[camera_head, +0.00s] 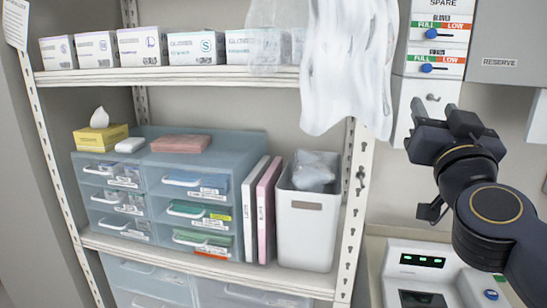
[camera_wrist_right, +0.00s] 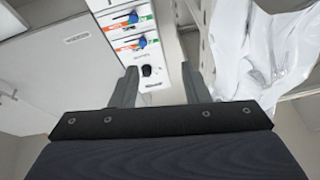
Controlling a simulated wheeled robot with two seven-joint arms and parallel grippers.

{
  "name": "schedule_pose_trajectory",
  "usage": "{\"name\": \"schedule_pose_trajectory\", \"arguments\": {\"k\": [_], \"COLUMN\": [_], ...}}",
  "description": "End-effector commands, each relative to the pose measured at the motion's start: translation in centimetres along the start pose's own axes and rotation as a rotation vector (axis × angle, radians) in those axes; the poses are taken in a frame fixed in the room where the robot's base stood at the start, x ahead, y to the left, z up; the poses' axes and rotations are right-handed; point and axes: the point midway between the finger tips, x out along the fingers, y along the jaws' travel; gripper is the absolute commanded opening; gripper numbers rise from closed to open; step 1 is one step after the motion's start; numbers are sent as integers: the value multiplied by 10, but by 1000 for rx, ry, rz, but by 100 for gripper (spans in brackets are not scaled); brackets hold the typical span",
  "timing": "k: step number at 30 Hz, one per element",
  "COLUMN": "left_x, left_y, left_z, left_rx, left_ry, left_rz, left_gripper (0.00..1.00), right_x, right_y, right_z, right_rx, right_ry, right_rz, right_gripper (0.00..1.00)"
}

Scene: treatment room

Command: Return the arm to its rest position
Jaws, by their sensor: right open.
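My right arm comes in from the right in the head view, bent upward, with a dark right gripper (camera_head: 443,113) at its end. The gripper is raised in front of the wall panel, close to the right end of the shelving. In the right wrist view its two fingers (camera_wrist_right: 158,88) stand apart with nothing between them. Beyond them is a white panel (camera_wrist_right: 138,38) with blue sliders and a black knob. My left gripper is in neither view.
A white sheet of plastic (camera_head: 345,60) hangs left of the right gripper, from the shelving. The shelves hold boxes, blue drawers (camera_head: 200,185), binders and a white bin (camera_head: 306,230). A white device (camera_head: 420,270) with green lights stands below the arm. A grey reserve cabinet (camera_head: 505,45) is on the wall.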

Motion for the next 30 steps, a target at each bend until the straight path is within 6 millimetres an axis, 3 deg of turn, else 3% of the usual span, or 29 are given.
{"name": "schedule_pose_trajectory", "arguments": {"k": [8, 14, 17, 21, 24, 27, 30], "left_x": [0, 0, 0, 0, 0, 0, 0], "left_y": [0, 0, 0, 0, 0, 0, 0], "left_z": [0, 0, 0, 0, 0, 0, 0], "left_rx": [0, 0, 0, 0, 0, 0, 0], "left_ry": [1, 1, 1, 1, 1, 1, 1], "left_rz": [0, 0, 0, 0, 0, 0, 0], "left_gripper": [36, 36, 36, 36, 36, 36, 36], "right_x": [-32, -82, -124, -203, -260, -307, -340], "right_y": [-17, -24, -20, -5, 10, 22, 31], "right_z": [42, 107, 152, 221, 259, 283, 297], "right_rx": [19, 56, 87, 146, 186, 215, 234], "right_ry": [-129, -369, -559, -895, -1118, -1295, -1413], "right_rz": [-190, -337, -387, -391, -348, -288, -236], "right_gripper": [42, 42, 42, 42, 42, 42, 42]}}
